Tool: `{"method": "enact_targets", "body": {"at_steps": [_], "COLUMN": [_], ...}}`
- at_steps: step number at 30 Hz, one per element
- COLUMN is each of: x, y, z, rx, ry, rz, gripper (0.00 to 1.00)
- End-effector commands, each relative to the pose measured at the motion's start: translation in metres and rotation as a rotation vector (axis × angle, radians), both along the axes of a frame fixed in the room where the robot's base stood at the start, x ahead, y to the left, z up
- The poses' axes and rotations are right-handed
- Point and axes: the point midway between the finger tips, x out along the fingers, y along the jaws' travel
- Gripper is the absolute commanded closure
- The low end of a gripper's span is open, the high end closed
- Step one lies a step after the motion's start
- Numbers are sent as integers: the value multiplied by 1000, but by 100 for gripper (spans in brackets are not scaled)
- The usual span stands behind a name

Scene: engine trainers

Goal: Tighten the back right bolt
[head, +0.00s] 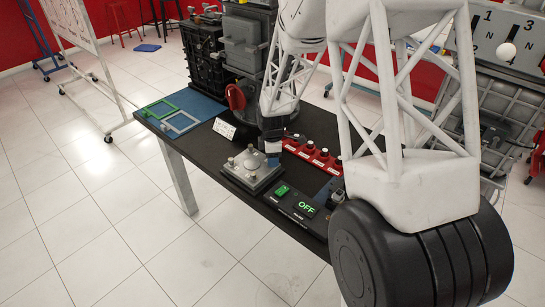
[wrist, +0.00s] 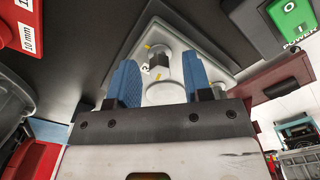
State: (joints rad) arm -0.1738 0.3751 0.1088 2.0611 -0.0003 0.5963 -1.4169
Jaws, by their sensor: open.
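A grey metal plate (head: 247,178) with several pale, upright bolts lies on the dark table in the head view. My gripper (head: 272,148) is over the plate's far right part and hides some of it. In the wrist view the plate (wrist: 205,38) shows behind the blue fingers of my gripper (wrist: 160,84). The fingers are apart. A silver bolt head (wrist: 158,58) with a yellow mark and a pale round post (wrist: 165,93) show between them. I cannot tell whether the fingers touch either one. Which bolt this is stays unclear.
A red socket rack (head: 320,160) stands right of the plate; its 10 mm label (wrist: 28,38) shows in the wrist view. Engine blocks (head: 245,45) stand behind. Green and grey frames (head: 180,122) lie left.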

Motion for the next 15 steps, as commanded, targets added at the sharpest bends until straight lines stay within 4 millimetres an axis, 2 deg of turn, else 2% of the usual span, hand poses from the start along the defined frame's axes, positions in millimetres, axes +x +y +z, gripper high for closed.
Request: {"method": "enact_targets", "body": {"at_steps": [7,15], "x": [0,0], "y": [0,0], "z": [0,0], "rx": [0,0], "ry": [0,0], "rz": [0,0], "gripper": [56,97]}}
